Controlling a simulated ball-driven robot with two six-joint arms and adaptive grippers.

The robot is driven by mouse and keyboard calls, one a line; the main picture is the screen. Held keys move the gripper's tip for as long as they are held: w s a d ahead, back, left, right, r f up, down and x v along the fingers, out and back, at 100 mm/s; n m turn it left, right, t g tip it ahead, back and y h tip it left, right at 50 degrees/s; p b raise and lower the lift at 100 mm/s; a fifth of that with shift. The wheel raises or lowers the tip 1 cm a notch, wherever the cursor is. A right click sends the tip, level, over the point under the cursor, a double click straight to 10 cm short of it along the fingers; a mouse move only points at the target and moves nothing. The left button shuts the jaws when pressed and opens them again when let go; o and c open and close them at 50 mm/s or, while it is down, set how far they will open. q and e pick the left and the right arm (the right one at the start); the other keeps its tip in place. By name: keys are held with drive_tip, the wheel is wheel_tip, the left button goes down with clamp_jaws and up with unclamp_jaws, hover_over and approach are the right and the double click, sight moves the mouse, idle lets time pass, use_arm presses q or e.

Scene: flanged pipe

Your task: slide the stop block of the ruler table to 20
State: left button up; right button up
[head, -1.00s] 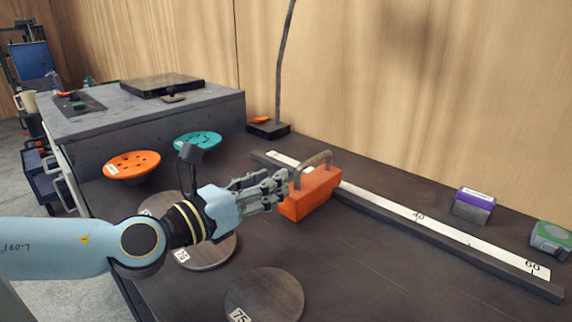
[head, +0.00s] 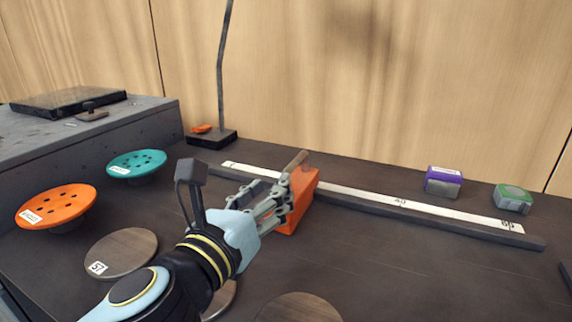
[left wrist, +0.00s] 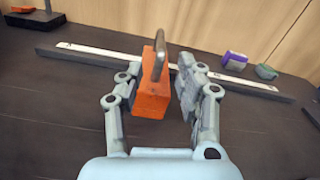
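The orange stop block (head: 301,195), with a bar handle (head: 297,160) on top, sits at the ruler table (head: 450,214), left of the 40 mark. The scale beside the block is covered, so its exact reading is hidden. My left gripper (head: 283,203) is at the near left side of the block. In the left wrist view the block (left wrist: 152,98) stands between the spread fingers of my left gripper (left wrist: 158,72). A gap shows on the right; contact on the left is unclear. My right gripper is not in view.
A purple box (head: 443,181) and a green box (head: 512,198) stand behind the ruler's right part. Orange (head: 57,207) and teal (head: 136,164) perforated discs and a wooden disc (head: 122,252) lie left. A stand (head: 211,138) is at the back. The tabletop right of the gripper is clear.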

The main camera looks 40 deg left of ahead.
sight(296, 159)
use_arm(q)
drive_tip(key=x, duration=0.2)
drive_tip(key=p+x, duration=0.1)
drive_tip(key=x, duration=0.1)
drive_tip(key=shift+r, duration=0.25)
drive_tip(key=p+x, duration=0.1)
drive_tip(key=x, duration=0.4)
drive_tip(key=shift+w+f, duration=0.15)
drive_tip(key=shift+w, duration=0.2)
drive_tip(key=shift+w+a+f, duration=0.1)
drive_tip(key=shift+w+a, duration=0.15)
drive_tip(key=shift+w, duration=0.3)
clamp_jaws()
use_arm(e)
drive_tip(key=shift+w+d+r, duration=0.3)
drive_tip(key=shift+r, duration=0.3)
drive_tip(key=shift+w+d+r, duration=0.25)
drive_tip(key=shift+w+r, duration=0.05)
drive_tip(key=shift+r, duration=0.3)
